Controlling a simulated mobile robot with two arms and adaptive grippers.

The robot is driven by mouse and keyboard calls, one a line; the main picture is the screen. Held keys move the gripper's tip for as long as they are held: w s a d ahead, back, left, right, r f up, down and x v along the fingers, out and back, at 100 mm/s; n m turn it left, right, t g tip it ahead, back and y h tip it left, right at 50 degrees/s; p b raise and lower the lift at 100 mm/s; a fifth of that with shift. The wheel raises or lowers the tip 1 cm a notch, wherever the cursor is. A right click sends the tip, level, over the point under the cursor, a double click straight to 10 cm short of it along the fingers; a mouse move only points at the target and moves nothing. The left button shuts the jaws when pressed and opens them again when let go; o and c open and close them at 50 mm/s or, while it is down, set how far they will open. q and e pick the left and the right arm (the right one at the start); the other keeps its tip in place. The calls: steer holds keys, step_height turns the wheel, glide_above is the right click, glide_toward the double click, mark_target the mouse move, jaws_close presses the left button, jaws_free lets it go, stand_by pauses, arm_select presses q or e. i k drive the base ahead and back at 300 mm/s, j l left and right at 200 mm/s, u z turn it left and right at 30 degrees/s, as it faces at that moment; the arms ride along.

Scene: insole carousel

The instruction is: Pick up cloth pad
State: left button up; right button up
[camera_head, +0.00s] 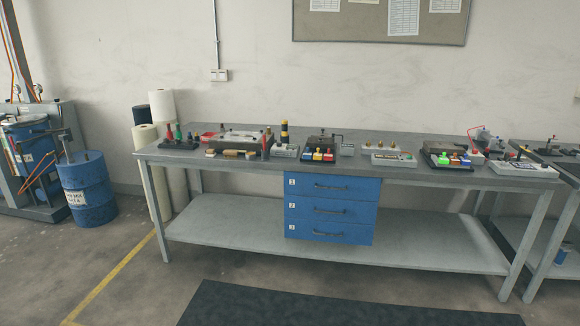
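I cannot make out a cloth pad for certain in the head view; the items on the bench are small and crowded. The grey workbench (220,128) stands against the wall across the middle of the view. Neither of my grippers is in view.
Three blue drawers (331,209) hang shut under the bench, above a bare lower shelf (235,225). A dark mat (300,306) lies on the floor in front. A blue drum (87,190) and rolls (162,107) stand left. A second bench (517,237) is right.

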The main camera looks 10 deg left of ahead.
mark_target(210, 153)
steer(key=i+u, duration=0.3)
steer(key=i, duration=0.15)
steer(key=i+l+u, duration=0.1)
steer(key=i+u, duration=0.15)
steer(key=i, duration=0.25)
steer(key=i+l+u, duration=0.3)
steer(key=i, duration=0.15)
steer(key=j, duration=0.1)
